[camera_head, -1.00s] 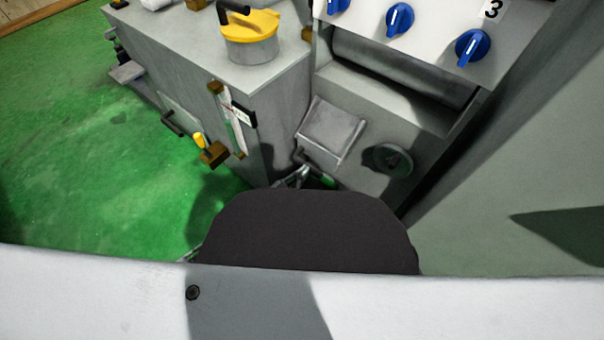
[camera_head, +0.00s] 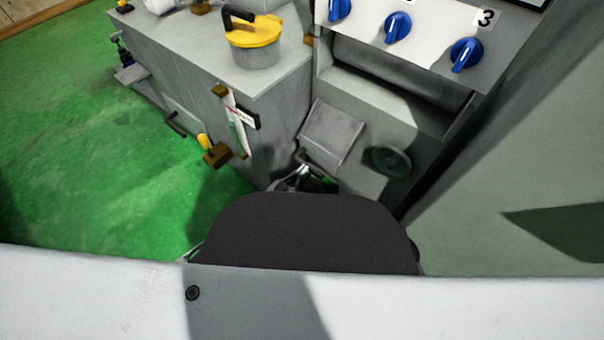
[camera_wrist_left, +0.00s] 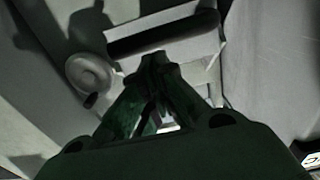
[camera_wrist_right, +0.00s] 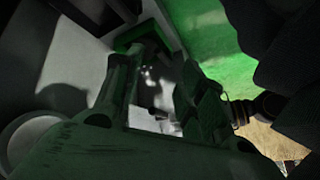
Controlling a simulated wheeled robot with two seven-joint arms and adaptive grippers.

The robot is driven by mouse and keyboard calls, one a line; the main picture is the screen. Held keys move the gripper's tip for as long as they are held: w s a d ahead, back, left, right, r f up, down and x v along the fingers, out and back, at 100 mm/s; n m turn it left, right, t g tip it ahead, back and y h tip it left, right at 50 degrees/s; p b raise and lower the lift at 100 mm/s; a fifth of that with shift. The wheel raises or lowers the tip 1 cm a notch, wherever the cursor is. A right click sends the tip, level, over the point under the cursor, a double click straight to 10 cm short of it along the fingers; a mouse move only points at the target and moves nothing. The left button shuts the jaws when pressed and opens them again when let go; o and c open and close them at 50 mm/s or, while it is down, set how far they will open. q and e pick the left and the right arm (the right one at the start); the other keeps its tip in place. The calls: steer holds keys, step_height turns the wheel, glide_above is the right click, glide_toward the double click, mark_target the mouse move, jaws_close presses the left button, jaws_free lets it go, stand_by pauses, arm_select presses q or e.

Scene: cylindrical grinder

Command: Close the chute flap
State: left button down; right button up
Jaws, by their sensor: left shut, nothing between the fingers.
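The chute flap (camera_head: 331,132) is a grey square plate on the machine's lower front, beside a round knob (camera_head: 387,161). In the head view it leans at a slant; I cannot tell whether it is fully shut. My left gripper (camera_head: 302,172) is at the flap's lower edge, mostly hidden behind my own dark body. In the left wrist view the left gripper (camera_wrist_left: 161,60) is shut and empty, its tips close to the dark bar (camera_wrist_left: 163,33) across the flap; contact is unclear. My right gripper (camera_wrist_right: 168,55) shows only in its wrist view, with its fingers apart.
A grey cabinet (camera_head: 230,125) stands left of the flap, with a yellow-lidded pot (camera_head: 253,42) on top and a gauge and a yellow-tipped lever (camera_head: 208,148) on its front. Blue knobs (camera_head: 397,27) sit above the flap. Green floor (camera_head: 75,150) is clear at left.

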arm_select(q)
steer(key=s+a+f+p, duration=0.1)
steer(key=s+a+f, duration=0.3)
steer(key=f, duration=0.3)
steer(key=shift+s, duration=0.75)
arm_select(e)
steer(key=shift+s+d+r+h, duration=0.1)
steer(key=shift+d+r+h, duration=0.05)
steer(key=shift+r, duration=0.6)
steer(key=shift+s+d+r+h, duration=0.1)
steer(key=shift+r+h, duration=0.05)
steer(key=shift+r, duration=0.55)
arm_select(q)
steer(key=shift+d+r, duration=0.1)
steer(key=shift+d, duration=0.05)
